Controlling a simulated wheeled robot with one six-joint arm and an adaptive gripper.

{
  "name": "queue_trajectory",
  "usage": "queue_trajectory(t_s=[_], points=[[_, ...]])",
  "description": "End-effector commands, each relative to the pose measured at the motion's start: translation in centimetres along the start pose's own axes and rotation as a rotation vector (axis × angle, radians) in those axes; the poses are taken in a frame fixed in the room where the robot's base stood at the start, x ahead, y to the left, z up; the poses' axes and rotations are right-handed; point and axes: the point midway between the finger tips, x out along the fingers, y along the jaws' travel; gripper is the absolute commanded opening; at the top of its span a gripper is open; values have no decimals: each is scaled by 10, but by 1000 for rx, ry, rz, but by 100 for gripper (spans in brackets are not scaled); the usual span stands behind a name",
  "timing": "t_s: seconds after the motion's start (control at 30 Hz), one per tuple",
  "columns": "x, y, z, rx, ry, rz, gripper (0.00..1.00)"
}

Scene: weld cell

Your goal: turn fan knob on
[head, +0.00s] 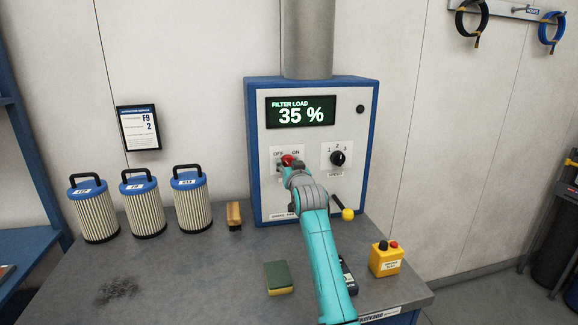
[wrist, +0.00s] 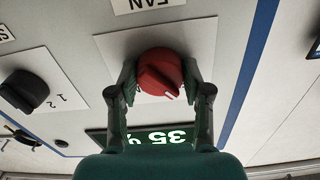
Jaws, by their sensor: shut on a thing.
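The red fan knob (head: 287,159) is on the white front of the blue-edged control box (head: 249,140), below the labels OFF and ON. In the wrist view, which is upside down, the knob (wrist: 160,73) sits on a white plate marked FAN. Its white pointer mark faces the lower right there, which matches the upper left, OFF side, in the head view. My gripper (head: 289,166) is at the knob; its fingers (wrist: 160,80) are shut on the knob from both sides. The OFF and ON labels are hidden in the wrist view.
A black speed knob (head: 338,158) is right of the fan knob. The display (head: 300,112) reads FILTER LOAD 35 %. A yellow-knobbed lever (head: 347,214) sticks out below. Several filters, a brush (head: 234,216), a sponge (head: 279,278) and a yellow button box (head: 385,259) stand on the bench.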

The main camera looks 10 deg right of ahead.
Motion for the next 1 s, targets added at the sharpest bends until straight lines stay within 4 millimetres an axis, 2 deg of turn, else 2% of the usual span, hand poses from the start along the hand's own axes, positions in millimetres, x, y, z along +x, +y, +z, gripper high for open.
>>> queue_trajectory(t_s=[1.0], points=[[0,0,1,931,-1,1,14]])
